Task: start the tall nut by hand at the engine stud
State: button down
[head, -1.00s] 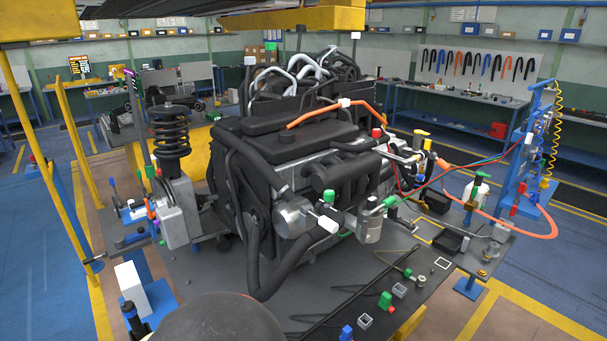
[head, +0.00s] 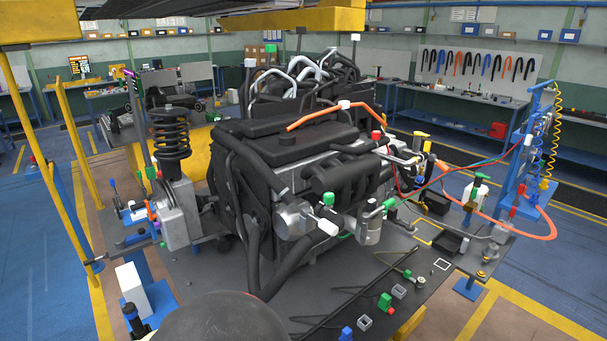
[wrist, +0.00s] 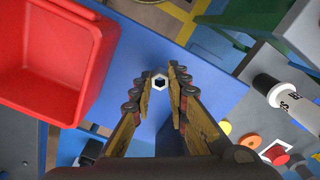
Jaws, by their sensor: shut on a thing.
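The engine (head: 290,150) stands in the middle of the head view, dark with hoses and coloured caps. I cannot single out the stud on it. In the wrist view, my gripper (wrist: 164,80) has its two yellow-padded fingers close together around a small pale hexagonal nut (wrist: 159,82) with a dark centre. The nut sits at the fingertips, seen end-on, over a blue surface below. Its full height is hidden from this angle. My gripper does not show in the head view, and neither does the nut. No engine stud is recognisable in the wrist view.
A red bin (wrist: 50,55) lies at left in the wrist view. A white bottle-like thing with a dark cap (wrist: 270,88) and small coloured parts lie at right. In the head view, a strut (head: 170,135) stands left of the engine, and a blue stand (head: 530,145) is at right.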

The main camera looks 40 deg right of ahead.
jog(key=shift+r+p, duration=1.9)
jog(key=shift+r, duration=0.9)
